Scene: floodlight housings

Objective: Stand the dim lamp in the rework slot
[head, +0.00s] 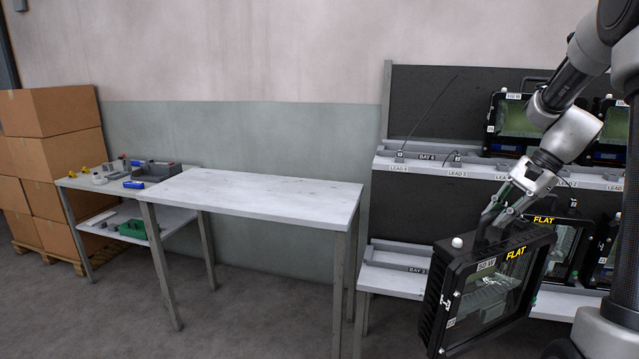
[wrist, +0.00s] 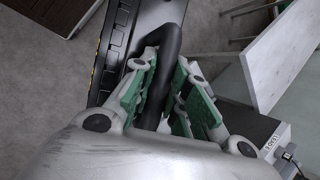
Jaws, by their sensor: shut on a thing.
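A black floodlight housing (head: 482,298) with a glass front hangs from my gripper (head: 497,217) in the head view. It carries a "50 W" label and yellow "FLAT" lettering, and is tilted slightly, clear of the rack in front. My gripper is shut on its top handle; the wrist view shows the green-padded fingers (wrist: 165,95) around the dark handle (wrist: 168,60). More floodlights stand on the rack: one on the upper shelf (head: 515,120), and one marked "FLAT" on the lower shelf (head: 565,245). I cannot make out a slot marked rework.
A bare white table (head: 260,200) stands in the middle. The rack's upper shelf (head: 425,168) has lead labels and a "BAY 6" label. A side bench (head: 110,183) holds small parts, beside stacked cartons (head: 50,160). Floor shows before the table.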

